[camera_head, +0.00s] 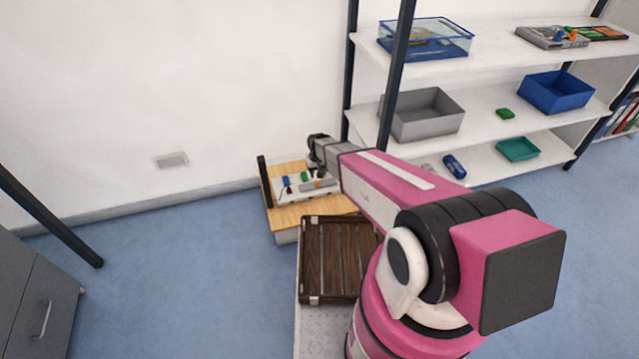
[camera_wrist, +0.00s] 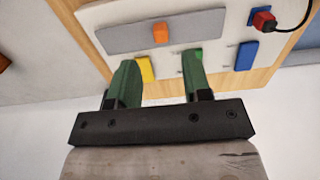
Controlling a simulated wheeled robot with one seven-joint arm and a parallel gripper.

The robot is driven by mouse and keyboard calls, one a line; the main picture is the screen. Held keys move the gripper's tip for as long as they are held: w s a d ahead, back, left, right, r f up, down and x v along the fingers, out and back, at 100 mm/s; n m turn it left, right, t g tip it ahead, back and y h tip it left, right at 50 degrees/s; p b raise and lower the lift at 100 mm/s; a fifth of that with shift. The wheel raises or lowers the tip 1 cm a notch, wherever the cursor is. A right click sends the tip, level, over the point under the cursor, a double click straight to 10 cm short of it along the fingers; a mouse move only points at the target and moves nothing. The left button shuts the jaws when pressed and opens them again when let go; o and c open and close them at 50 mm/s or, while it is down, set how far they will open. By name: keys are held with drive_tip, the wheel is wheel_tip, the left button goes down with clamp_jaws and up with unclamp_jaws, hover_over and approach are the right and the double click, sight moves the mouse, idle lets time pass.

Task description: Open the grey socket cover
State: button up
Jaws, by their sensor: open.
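A white board (camera_wrist: 105,17) carries a long flat grey plate (camera_wrist: 185,25) with an orange knob (camera_wrist: 160,32); it is the only grey piece I see there, and it looks closed flat against the board. In the head view the grey plate (camera_head: 318,185) lies on the board's near side. Yellow (camera_wrist: 146,69), green (camera_wrist: 198,55) and blue (camera_wrist: 246,56) pieces sit beside it. My gripper (camera_wrist: 160,64) is open and empty, its green fingers apart, pointing at the board near the yellow and green pieces. In the head view my arm partly hides the board.
A red plug (camera_wrist: 263,20) with a black cable sits at the board's edge. The board rests on a wooden table top (camera_head: 285,220). A brown slatted crate (camera_head: 335,260) is closer to me.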

sight(317, 182)
wheel_tip(317, 182, down, 7)
drive_tip(key=shift+r, duration=0.15)
